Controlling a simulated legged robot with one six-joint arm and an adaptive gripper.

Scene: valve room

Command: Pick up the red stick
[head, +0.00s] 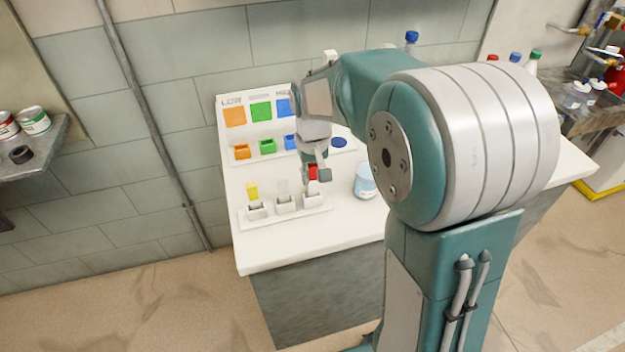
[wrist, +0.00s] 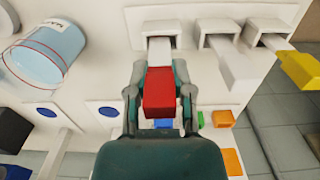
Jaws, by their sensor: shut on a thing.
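The red stick (wrist: 160,92) is a red block at the top with a pale lower part, seen between my fingers in the wrist view. It also shows in the head view (head: 313,172), under my gripper. My gripper (wrist: 160,88) is shut on the red stick, a finger on each side. In the head view my gripper (head: 318,172) is over the right end of the white holder rack (head: 291,212). The stick's pale end reaches toward the rack's end slot (wrist: 158,50); I cannot tell whether it is still inside.
A yellow stick (head: 252,191) and a white stick (head: 282,187) stand in the other slots. A light blue bucket (head: 365,182) stands right of the rack. The counter's front strip (head: 300,245) is clear.

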